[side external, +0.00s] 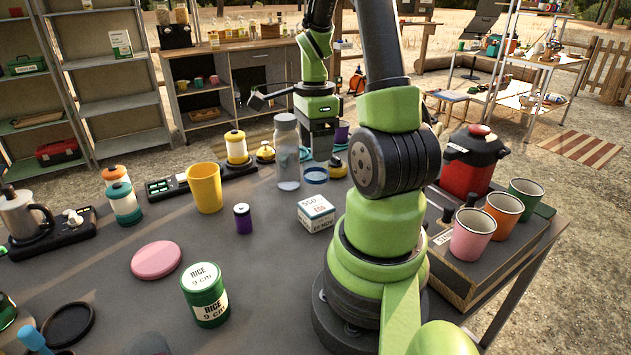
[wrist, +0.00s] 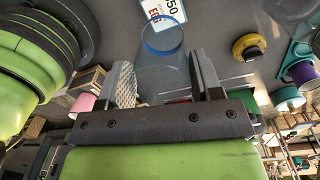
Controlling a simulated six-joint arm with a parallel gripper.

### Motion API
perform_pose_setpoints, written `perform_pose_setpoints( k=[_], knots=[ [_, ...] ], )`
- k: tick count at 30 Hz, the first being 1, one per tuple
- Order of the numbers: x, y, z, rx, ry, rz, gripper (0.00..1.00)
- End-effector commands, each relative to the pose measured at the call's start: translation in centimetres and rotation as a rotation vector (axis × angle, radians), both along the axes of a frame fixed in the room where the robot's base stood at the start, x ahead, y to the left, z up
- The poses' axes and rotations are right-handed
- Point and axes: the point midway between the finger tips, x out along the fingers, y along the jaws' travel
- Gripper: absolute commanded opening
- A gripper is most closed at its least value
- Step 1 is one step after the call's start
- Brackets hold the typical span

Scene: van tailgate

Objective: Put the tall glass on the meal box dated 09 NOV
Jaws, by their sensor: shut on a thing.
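A small white box (side external: 316,212) with printed text stands on the dark table in the side view. It reads "EGG" and a date that ends in "NOV"; its day is too small to read surely. Part of it shows at the top of the wrist view (wrist: 162,10). My gripper (side external: 318,150) is just behind the box and points down. In the wrist view my gripper (wrist: 162,90) is shut on the clear tall glass (wrist: 163,70), whose far end has a blue ring (wrist: 163,35). In the side view the blue ring shows below my gripper; most of the clear glass is hard to make out.
A clear bottle (side external: 287,150) stands left of my gripper. A yellow cup (side external: 205,188), a small purple jar (side external: 243,218), a pink disc (side external: 156,260) and a green rice tin (side external: 205,294) stand further left. Several cups and a red cooker (side external: 472,160) are at right.

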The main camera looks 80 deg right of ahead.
Motion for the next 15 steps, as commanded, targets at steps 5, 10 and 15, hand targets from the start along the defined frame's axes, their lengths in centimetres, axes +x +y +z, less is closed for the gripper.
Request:
perform_pose_setpoints(
  k=[5,10,15],
  knots=[
    [0.0,0.0,-2.1,0.003,0.002,0.001,0.35],
    [0.0,0.1,-4.4,0.005,0.003,0.001,0.35],
    [0.0,0.1,-6.1,0.002,0.001,0.001,0.35]
  ],
)
